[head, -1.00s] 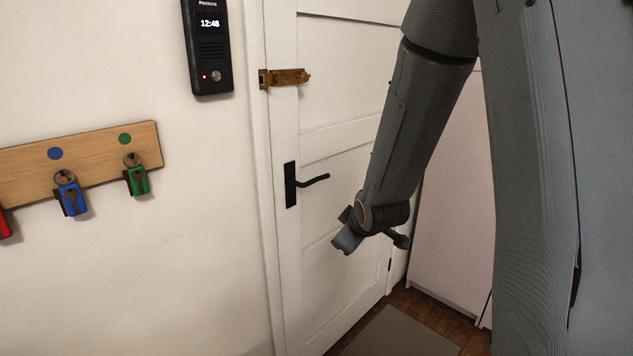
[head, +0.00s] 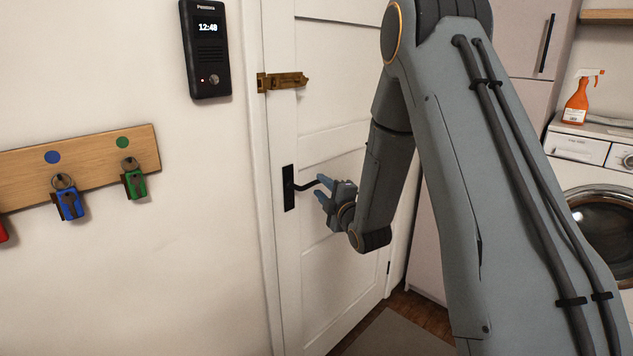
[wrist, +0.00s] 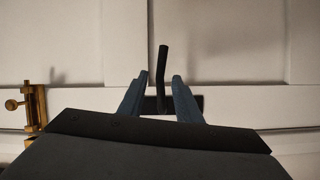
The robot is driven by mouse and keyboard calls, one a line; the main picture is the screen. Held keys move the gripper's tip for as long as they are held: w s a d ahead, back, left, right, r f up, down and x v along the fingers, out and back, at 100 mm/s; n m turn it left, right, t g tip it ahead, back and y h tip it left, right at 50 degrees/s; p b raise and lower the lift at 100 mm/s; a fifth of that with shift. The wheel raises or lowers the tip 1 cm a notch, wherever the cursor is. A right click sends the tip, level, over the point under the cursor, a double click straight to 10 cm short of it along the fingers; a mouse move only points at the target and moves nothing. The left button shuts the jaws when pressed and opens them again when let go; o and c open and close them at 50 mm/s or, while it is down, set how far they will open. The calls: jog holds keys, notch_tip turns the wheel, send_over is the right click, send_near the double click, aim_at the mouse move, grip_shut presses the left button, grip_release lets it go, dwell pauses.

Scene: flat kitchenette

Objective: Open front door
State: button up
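The white front door (head: 330,105) is closed in its frame. Its black lever handle (head: 308,186) sits on a dark plate at the door's left side and points right. My gripper (head: 324,192) is at the free end of the lever. In the wrist view my gripper (wrist: 160,82) is open, and the black lever (wrist: 162,70) stands between its two fingers, with a visible gap on each side. A brass latch (head: 284,81) is mounted above the handle at the door's left edge; it also shows in the wrist view (wrist: 35,106). I cannot tell whether it is fastened.
A black intercom (head: 207,50) and a wooden key board (head: 90,155) with colored keys hang on the wall left of the door. A tall pale cabinet, a washing machine (head: 600,210) and an orange spray bottle (head: 577,100) are at right. A grey mat (head: 395,335) lies below.

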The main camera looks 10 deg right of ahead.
aim_at(318, 183)
jog(key=shift+w+a+p, duration=0.2)
jog(key=shift+w+p, duration=0.05)
jog(key=shift+w, duration=0.8)
jog(key=shift+w+a+p, duration=0.2)
jog(key=shift+w, duration=0.85)
jog(key=shift+c, duration=0.3)
grip_shut()
